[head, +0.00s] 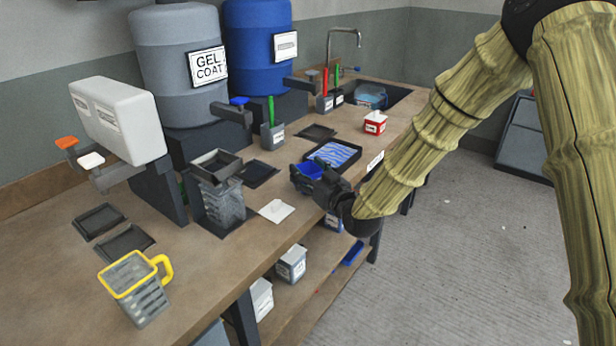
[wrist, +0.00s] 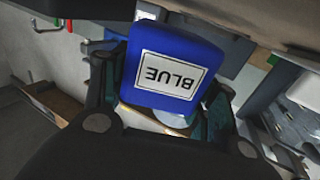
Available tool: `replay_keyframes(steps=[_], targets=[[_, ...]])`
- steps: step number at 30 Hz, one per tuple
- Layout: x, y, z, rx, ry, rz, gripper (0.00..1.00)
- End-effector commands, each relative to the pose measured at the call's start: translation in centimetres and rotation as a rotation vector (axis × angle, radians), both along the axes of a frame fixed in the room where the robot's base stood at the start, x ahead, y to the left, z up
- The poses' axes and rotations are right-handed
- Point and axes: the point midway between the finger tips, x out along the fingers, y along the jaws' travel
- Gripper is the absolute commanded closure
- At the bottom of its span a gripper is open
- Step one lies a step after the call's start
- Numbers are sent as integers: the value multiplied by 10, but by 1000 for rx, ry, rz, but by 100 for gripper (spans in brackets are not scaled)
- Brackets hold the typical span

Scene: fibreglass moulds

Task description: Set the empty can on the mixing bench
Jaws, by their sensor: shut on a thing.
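My gripper (head: 322,186) is shut on a blue can (head: 308,170) at the front edge of the wooden bench top (head: 225,262). In the wrist view the blue can (wrist: 195,42) sits between my two fingers (wrist: 160,112), its white BLUE label upside down. Whether the can is empty cannot be told. I cannot tell whether it touches the bench; my gripper hides part of it.
A black tray (head: 352,148) with blue-striped contents lies just behind my gripper. A red box (head: 375,122) stands to the right. A yellow-rimmed jug (head: 140,288) stands at front left. Grey (head: 180,65) and blue (head: 255,45) drums stand behind.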

Motion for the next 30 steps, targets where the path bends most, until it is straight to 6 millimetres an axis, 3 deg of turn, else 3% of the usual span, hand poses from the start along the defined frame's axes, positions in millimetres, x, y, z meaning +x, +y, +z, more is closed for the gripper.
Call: replay_keyframes(steps=[4,17,18,21,30], targets=[[0,0,-15,1,1,0,71],[0,0,-21,0,-1,0,71],[0,0,-21,0,-1,0,38],[0,0,-21,0,-1,0,20],[0,0,-20,0,-1,0,20]])
